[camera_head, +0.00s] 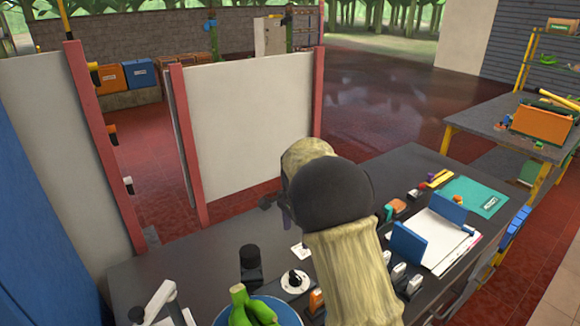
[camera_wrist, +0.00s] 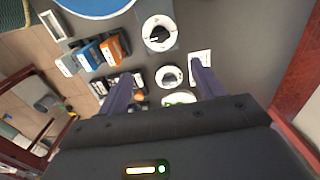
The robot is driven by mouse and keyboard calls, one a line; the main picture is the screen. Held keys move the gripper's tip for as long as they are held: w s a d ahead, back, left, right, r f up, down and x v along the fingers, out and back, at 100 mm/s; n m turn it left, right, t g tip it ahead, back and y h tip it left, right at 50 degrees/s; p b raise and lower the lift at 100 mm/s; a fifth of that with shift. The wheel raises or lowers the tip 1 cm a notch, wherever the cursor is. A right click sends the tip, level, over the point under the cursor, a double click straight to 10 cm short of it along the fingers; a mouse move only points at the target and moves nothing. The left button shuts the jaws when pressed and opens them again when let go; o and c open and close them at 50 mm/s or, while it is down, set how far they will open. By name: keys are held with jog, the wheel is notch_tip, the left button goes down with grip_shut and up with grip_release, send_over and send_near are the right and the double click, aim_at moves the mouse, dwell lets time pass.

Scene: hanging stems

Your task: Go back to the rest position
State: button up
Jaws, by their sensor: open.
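My gripper (camera_wrist: 160,66) is open, its two purple-grey fingers spread wide apart over the dark worktop, with nothing between them. In the head view my arm reaches over the dark table (camera_head: 205,262), and its dark joint and tan links hide most of my gripper. In the wrist view a round white dial with a black knob (camera_wrist: 158,33) lies just beyond the fingertips. A smaller white dial (camera_wrist: 169,76) shows between the fingers. Another round white piece (camera_wrist: 180,99) is partly hidden by my gripper body.
Orange and blue switch blocks (camera_wrist: 103,50) stand left of the fingers. A blue bowl (camera_head: 282,309) holds green bananas (camera_head: 250,306). White panels (camera_head: 250,120) with red posts stand behind the table.

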jog(key=s+d+f+n+t, duration=0.1)
jog(key=s+d+n, duration=0.4)
jog(key=s, duration=0.7)
jog(key=s+d+n+t, duration=0.1)
jog(key=s+d+n, duration=0.5)
jog(key=s, duration=0.6)
jog(key=shift+s+d+f+t, duration=0.15)
jog(key=shift+d+f+t, duration=0.2)
jog(key=shift+d, duration=0.25)
jog(key=shift+c, duration=0.2)
